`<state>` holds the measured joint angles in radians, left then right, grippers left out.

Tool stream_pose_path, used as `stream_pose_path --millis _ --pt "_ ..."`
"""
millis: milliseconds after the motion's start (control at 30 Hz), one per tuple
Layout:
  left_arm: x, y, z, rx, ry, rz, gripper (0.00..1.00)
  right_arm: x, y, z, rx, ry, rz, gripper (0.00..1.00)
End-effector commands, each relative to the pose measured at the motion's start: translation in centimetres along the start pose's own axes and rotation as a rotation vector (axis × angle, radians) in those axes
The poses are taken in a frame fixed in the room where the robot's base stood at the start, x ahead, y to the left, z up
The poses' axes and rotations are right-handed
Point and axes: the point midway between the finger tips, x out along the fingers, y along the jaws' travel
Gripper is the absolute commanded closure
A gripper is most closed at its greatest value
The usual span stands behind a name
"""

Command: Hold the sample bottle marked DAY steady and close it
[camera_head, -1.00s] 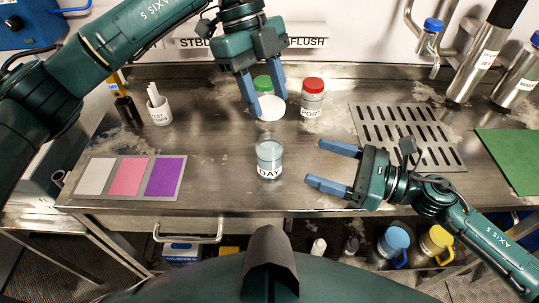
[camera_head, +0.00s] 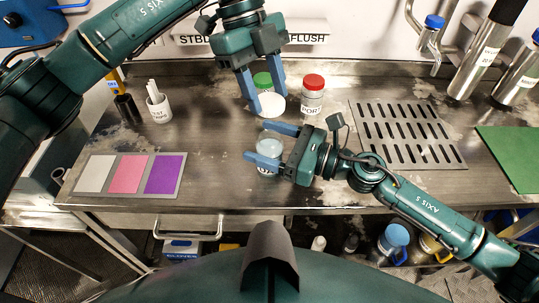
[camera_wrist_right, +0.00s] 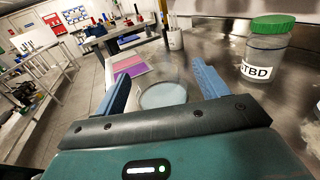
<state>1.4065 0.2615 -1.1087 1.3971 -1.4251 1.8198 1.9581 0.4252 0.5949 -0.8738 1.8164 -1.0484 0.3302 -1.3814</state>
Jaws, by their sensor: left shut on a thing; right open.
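The DAY sample bottle (camera_head: 270,150) is clear and open-topped, upright on the steel bench; the lower finger hides most of its label. My right gripper (camera_head: 264,143) is open with its fingers on either side of it. In the right wrist view the bottle (camera_wrist_right: 163,95) stands between the two spread blue fingers (camera_wrist_right: 160,78); contact cannot be told. My left gripper (camera_head: 268,101) is shut on a white round lid (camera_head: 271,105), held behind the bottle and in front of the green-capped bottle (camera_head: 262,80).
The STBD bottle with its green cap also shows in the right wrist view (camera_wrist_right: 268,50). A red-capped PORT bottle (camera_head: 312,96) stands right of the lid. A slotted drain plate (camera_head: 443,157), a cup of sticks (camera_head: 159,110) and a colour card (camera_head: 97,191) lie around.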

Motion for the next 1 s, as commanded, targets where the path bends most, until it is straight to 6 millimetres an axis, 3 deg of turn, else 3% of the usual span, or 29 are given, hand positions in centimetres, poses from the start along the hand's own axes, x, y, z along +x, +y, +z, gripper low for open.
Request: stream_pose_path --millis 267,1000 --pt "0.0 0.0 -0.01 0.0 0.0 0.0 0.77 0.11 -0.01 0.01 0.0 0.0 0.0 0.27" --pt "0.0 0.0 -0.01 0.0 0.0 0.0 0.77 0.08 -0.02 0.0 -0.001 0.0 0.0 0.87"
